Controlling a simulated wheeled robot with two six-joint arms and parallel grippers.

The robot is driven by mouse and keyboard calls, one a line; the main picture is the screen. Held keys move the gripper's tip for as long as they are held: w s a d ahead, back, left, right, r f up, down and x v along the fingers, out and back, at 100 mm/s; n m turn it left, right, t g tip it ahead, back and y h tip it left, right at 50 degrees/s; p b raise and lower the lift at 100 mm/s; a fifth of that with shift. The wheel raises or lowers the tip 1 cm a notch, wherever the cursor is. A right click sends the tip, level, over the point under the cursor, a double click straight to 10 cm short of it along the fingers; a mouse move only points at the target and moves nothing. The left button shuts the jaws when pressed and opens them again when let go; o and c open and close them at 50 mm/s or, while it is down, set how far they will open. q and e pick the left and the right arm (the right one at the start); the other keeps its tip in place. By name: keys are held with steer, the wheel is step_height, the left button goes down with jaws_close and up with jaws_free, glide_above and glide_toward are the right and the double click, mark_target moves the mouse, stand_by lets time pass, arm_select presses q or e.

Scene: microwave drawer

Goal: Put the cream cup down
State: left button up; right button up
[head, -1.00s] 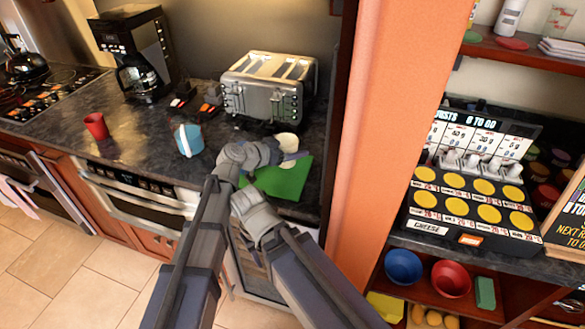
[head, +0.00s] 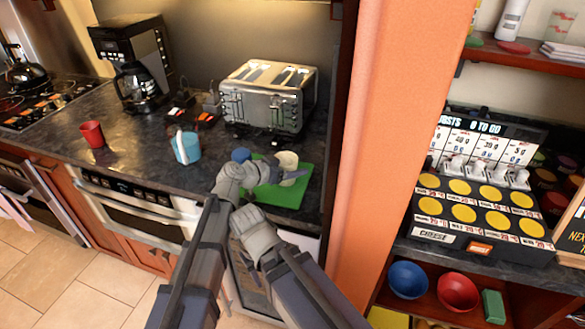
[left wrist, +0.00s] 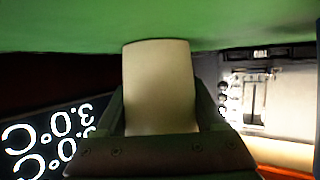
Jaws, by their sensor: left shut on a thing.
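The cream cup (head: 288,160) is over the green board (head: 291,196) on the dark counter, in front of the toaster. My left gripper (head: 283,174) is shut on it and partly hides it in the head view. In the left wrist view the cream cup (left wrist: 160,88) stands out between the two fingers, and its far end meets the green surface (left wrist: 70,25) in the picture. I cannot tell whether it rests on the board or is just above. My right gripper (head: 250,228) is low beside the left arm; its fingers do not show clearly.
A steel toaster (head: 268,95) stands behind the board. A small blue object (head: 240,155) is just behind my left wrist. A light blue cup (head: 187,148) and a red cup (head: 93,134) stand to the left. An orange pillar (head: 395,150) bounds the counter on the right.

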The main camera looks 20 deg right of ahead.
arm_select(q)
steer(key=o, duration=1.4)
steer(key=shift+r+p, duration=0.25)
steer(key=shift+p, duration=0.15)
steer(key=p+v, duration=0.4)
steer(key=v, duration=0.8)
